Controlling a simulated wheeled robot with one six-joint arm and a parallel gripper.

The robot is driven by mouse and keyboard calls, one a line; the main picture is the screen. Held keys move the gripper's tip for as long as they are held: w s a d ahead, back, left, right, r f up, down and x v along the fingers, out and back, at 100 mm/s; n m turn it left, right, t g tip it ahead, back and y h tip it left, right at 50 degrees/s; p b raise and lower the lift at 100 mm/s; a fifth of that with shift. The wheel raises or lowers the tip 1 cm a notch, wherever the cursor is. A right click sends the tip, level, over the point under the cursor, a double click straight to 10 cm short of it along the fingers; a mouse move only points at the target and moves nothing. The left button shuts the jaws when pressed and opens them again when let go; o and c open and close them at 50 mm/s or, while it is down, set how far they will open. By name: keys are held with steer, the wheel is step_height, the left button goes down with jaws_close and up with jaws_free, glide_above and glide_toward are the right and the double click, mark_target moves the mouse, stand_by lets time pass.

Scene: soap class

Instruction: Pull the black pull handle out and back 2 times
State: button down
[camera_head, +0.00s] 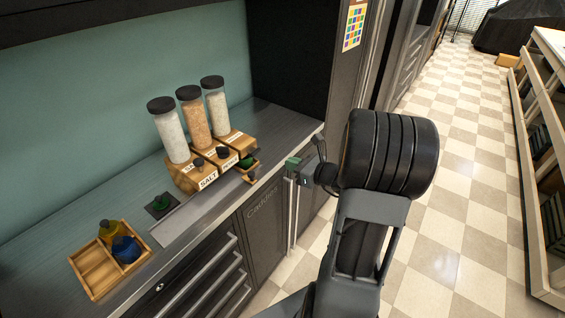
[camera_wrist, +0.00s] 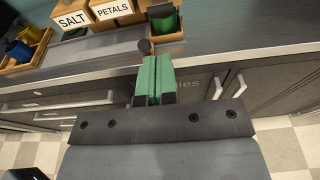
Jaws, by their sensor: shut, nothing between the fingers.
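Three bottles (camera_head: 196,117) with black lids, filled with white and orange-tan grains, stand on wooden dispenser blocks (camera_head: 206,178). Labels reading SALT and PETALS show in the wrist view. Dark knobs (camera_head: 222,152) sit at the block fronts. A dark round pull handle (camera_head: 251,179) is at the front of the rightmost dispenser; it also shows in the wrist view (camera_wrist: 145,46), just beyond my fingertips. My gripper (camera_head: 292,163), with green finger pads (camera_wrist: 151,78), is shut and empty over the counter's front edge. I cannot tell whether it touches the handle.
A small wooden tray (camera_wrist: 184,36) holds a green block with a dark top beside the handle. A divided wooden box (camera_head: 92,277) with yellow and blue items is at lower left. Drawers and doors with bar handles (camera_wrist: 217,88) lie below the counter (camera_head: 128,190).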

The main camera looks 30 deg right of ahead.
steer(key=shift+s+d+r, duration=0.1)
steer(key=shift+s+d, duration=0.2)
steer(key=shift+s, duration=0.3)
steer(key=shift+p+v, duration=0.5)
steer(key=shift+v, duration=1.5)
steer(key=shift+r, duration=0.1)
steer(key=s+r+p, duration=0.2)
steer(key=r+p, duration=0.1)
steer(key=s+r+p, duration=0.1)
steer(key=r, duration=0.1)
steer(key=shift+a+p, duration=0.1)
steer(key=shift+p, duration=0.25)
